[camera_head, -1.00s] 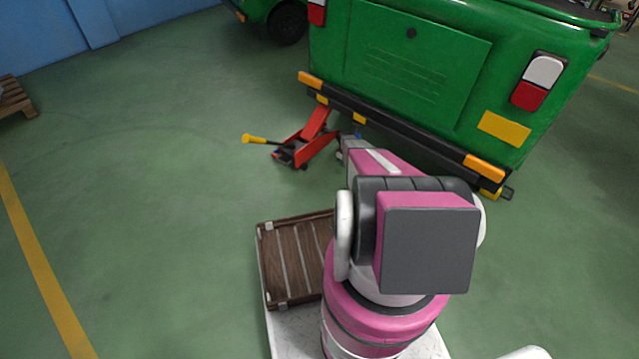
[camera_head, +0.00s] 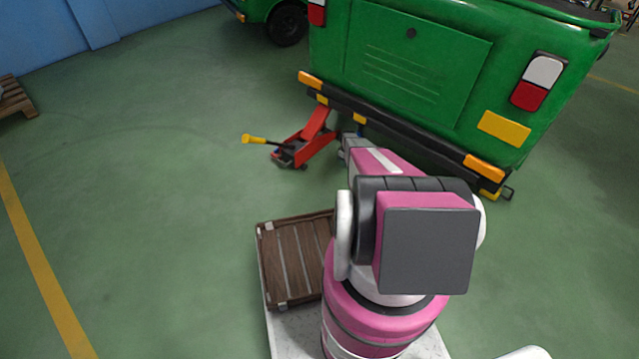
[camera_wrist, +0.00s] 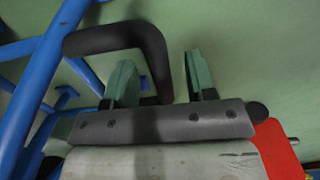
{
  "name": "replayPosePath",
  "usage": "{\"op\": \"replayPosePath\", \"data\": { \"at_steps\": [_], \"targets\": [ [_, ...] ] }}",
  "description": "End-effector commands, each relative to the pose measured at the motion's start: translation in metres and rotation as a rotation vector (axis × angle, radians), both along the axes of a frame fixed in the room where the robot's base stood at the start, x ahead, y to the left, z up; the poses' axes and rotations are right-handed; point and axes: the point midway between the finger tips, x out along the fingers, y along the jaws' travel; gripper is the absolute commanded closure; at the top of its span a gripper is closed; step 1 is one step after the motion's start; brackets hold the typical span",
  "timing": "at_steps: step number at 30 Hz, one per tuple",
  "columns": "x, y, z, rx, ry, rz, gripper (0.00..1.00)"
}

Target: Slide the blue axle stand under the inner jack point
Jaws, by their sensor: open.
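The blue axle stand (camera_wrist: 40,85) fills the left of the wrist view, its tubular legs cut off by the frame edge. A black loop handle (camera_wrist: 120,36) beside it bends down between the fingers of my gripper (camera_wrist: 160,64). My gripper is open, with a finger on each side of that bar; contact is not clear. In the head view my arm hides the gripper and almost all of the stand. Yellow blocks hang under the green vehicle's rear bumper; the middle-left one (camera_head: 359,118), seemingly the inner jack point, lies just beyond my wrist.
A red floor jack (camera_head: 308,140) with a yellow handle stands under the bumper's left end, left of my wrist. Its red body also shows in the wrist view (camera_wrist: 277,150). The green vehicle (camera_head: 420,60) overhangs ahead.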

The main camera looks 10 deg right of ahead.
Motion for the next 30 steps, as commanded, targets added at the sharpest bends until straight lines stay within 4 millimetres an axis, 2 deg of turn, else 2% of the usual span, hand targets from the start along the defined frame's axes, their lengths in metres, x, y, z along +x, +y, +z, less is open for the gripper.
{"op": "replayPosePath", "data": {
  "at_steps": [11, 30],
  "targets": [
    [-0.001, 0.0, 0.004, 0.001, 0.001, 0.0, 0.49],
    [-0.001, 0.0, 0.04, 0.001, 0.001, 0.0, 0.49]
  ]
}}
